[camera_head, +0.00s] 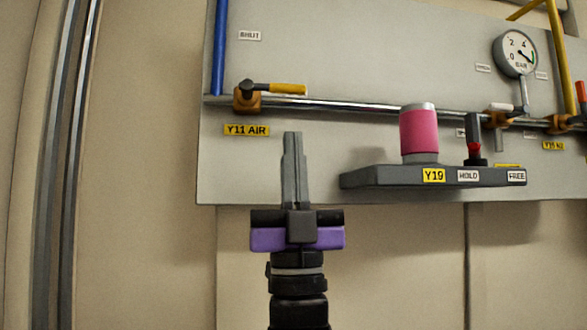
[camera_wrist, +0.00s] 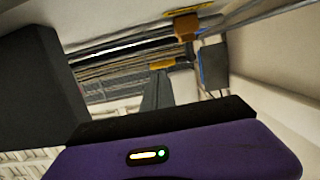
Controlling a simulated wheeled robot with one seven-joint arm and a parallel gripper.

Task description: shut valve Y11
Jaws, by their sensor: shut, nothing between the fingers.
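Valve Y11 has a brass-brown body (camera_head: 247,99) on the metal pipe at the panel's left end, above the yellow "Y11 AIR" label (camera_head: 246,130). Its lever has a dark hub and a yellow grip (camera_head: 289,89). The lever lies level, along the pipe, pointing right. My gripper (camera_head: 292,134) is shut and empty, with its fingers pointing up. In the head view its tips show below the yellow grip and the pipe, apart from the grip in the picture; depth is hard to judge. The wrist view shows the dark fingers (camera_wrist: 158,92) and a brown fitting (camera_wrist: 186,26).
A "SHUT" plate (camera_head: 250,35) is above the valve. A blue pipe (camera_head: 220,50) rises at left. To the right, a grey shelf (camera_head: 370,178) labelled Y19 juts out, bearing a pink cylinder (camera_head: 419,132) and a dark red-banded lever (camera_head: 474,140). A gauge (camera_head: 515,53) is upper right.

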